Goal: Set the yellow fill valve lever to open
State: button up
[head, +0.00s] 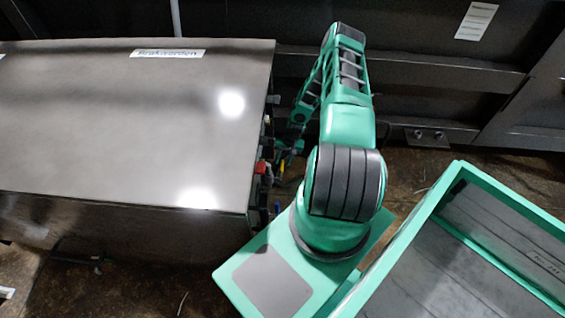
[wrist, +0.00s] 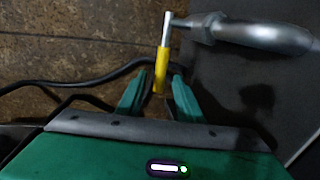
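The yellow fill valve lever (wrist: 161,72) is a short yellow sleeve on a thin metal rod. In the wrist view it hangs from a silver fitting (wrist: 209,27), with its lower end between my fingers. My gripper (wrist: 159,80) is open, with one green finger on each side of the lever and a small gap showing at both sides. In the head view a small yellow piece (head: 281,165) shows beside the right side of the grey cabinet. My gripper there is mostly hidden behind my arm.
The grey cabinet (head: 120,110) fills the left, with a red part (head: 261,168) on its right side. A green-rimmed bin (head: 415,228) stands at lower right. A dark cable (wrist: 90,83) runs behind my fingers in the wrist view.

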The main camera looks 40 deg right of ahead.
jog(key=shift+a+f, duration=0.1)
jog(key=shift+f, duration=0.4)
grip_shut()
jog(key=shift+r, duration=0.1)
